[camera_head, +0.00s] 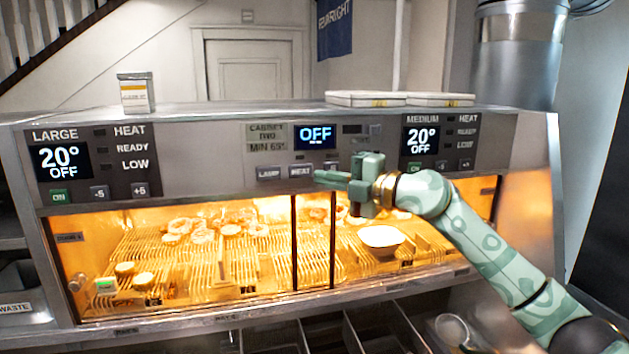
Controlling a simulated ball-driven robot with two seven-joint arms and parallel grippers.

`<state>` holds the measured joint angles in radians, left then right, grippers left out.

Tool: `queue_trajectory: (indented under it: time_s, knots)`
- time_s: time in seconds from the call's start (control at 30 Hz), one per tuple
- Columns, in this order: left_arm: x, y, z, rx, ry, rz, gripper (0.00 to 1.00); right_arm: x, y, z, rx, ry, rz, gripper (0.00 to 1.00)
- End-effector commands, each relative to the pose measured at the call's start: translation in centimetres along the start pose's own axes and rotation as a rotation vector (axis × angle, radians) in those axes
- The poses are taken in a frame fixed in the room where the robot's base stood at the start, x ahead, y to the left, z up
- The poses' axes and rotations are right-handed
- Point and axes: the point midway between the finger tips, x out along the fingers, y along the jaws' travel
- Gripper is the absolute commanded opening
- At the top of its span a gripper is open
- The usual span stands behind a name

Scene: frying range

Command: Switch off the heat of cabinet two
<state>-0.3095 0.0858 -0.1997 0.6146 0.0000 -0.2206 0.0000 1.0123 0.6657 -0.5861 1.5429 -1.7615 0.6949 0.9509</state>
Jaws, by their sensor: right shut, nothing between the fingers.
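The cabinet two panel is in the middle of the cabinet front, with a label (267,137) reading "CABINET TWO" and a smaller line beneath it. Its display (315,136) shows "OFF" in blue. Below are the LAMP button (268,173) and the HEAT button (300,171). My right gripper (318,177) is shut and empty, its fingertips pointing left just right of the HEAT button. I cannot tell whether they touch the panel. The gripper hides part of the panel to the right of that button. My left gripper is not in view.
The LARGE panel (57,162) at left and the MEDIUM panel (422,141) at right both read "20° OFF". The lit cabinet below holds food on wire racks (195,258) and a white bowl (381,238).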

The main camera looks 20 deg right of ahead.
Motion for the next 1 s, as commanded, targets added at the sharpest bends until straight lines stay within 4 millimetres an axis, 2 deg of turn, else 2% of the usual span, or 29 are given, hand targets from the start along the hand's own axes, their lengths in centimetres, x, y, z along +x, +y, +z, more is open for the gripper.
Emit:
queue_trajectory:
  time_s: [0.13, 0.33, 0.43, 0.63, 1.0]
  knots:
    - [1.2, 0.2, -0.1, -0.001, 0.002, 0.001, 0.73, -2.5, -0.4, 0.1, 0.0, -0.002, -0.002, 0.0]
    - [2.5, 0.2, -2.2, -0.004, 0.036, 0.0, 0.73, -5.7, -0.4, 0.0, 0.0, -0.001, -0.002, 0.0]
    - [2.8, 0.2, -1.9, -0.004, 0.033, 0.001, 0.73, -6.8, -0.3, 0.0, 0.0, 0.0, -0.002, 0.0]
    - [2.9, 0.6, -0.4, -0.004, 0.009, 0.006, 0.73, -7.6, -0.1, 0.0, 0.002, 0.001, -0.001, 0.0]
    - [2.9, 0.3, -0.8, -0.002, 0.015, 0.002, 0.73, -7.5, 0.0, 0.0, 0.002, 0.001, -0.001, 0.0]
